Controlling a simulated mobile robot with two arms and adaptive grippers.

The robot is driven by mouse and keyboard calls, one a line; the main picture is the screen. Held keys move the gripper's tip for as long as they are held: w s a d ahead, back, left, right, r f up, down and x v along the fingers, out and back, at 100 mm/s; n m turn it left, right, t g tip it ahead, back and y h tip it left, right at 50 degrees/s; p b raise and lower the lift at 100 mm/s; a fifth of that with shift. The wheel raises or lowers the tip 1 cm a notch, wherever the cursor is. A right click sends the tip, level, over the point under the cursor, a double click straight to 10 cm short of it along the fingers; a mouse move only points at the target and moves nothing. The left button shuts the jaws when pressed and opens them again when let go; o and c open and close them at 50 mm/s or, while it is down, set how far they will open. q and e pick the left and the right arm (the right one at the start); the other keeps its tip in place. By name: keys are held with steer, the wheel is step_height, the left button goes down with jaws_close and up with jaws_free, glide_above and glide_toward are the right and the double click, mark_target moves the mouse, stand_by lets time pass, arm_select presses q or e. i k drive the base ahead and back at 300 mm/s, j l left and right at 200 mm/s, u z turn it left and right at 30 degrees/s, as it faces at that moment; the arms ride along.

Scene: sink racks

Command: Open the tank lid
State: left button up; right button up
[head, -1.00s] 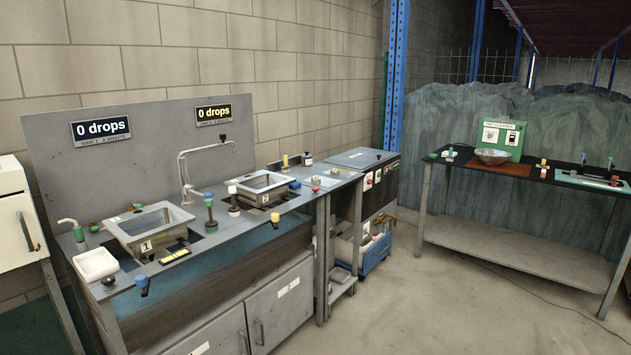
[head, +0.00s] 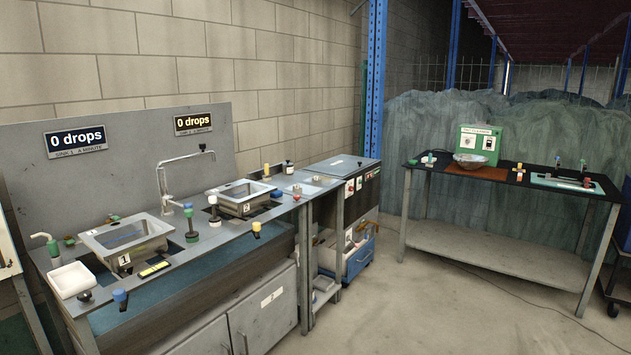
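A dark tank-like unit (head: 357,200) stands at the right end of the sink bench. Its flat grey lid (head: 338,168) lies shut on top, with a small dark fitting near the middle. Red and green controls (head: 350,187) sit on its upper front and side. I cannot read its labels. Neither of my grippers is in view.
The sink bench (head: 205,247) carries two numbered sinks, a tap (head: 165,180) and several coloured valves. A black table (head: 415,168) with a green machine (head: 478,142) stands right. The floor between is clear.

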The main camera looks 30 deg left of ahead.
mark_target(342, 164)
steer(key=i+u, duration=0.45)
steer(key=i, duration=1.1)
